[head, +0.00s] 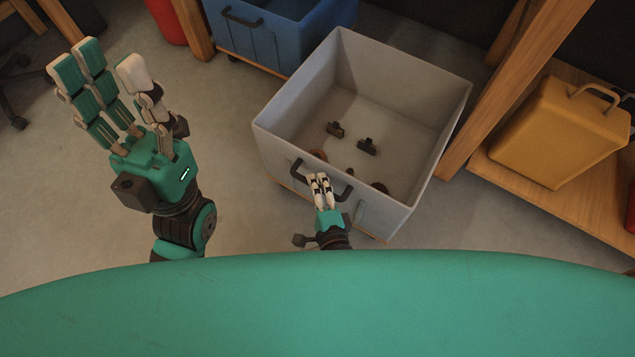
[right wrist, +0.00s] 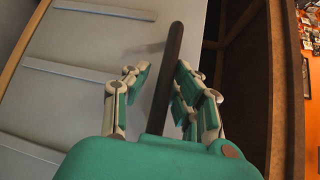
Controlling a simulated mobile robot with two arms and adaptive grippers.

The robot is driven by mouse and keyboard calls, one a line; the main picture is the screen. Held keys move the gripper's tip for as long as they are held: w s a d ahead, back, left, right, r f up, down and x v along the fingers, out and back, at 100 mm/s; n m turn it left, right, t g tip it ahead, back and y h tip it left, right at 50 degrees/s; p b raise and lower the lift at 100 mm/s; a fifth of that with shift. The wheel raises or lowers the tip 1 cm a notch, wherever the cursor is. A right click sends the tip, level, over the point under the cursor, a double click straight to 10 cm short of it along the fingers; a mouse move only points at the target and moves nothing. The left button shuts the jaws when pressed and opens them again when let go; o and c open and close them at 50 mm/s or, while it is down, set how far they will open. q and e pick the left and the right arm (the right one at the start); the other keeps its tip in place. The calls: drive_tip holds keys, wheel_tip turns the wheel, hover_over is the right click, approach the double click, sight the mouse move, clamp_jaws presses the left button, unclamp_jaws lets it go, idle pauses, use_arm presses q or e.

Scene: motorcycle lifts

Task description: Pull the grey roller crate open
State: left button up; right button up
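The grey roller crate (head: 375,213) stands on the floor in the middle of the head view, its open top towards me. A few small dark items lie inside. Its dark bar handle (head: 297,170) is on the near wall; it also shows in the right wrist view (right wrist: 168,75). My right gripper (head: 321,178) is at the handle, its fingers on both sides of the bar. In the wrist view a gap shows between the bar and the left finger, so it looks open around the bar. My left gripper (head: 108,64) is open and empty, left of the crate.
A blue crate (head: 245,40) stands behind the grey one, to the left. A wooden post (head: 470,145) stands close to the crate's right side. A yellow canister (head: 560,135) is on a wooden shelf (head: 530,190) at the right. The floor left of the crate is clear.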

drive_tip(key=shift+w+r, duration=0.1)
drive_tip(key=v, duration=1.2)
idle(0.4)
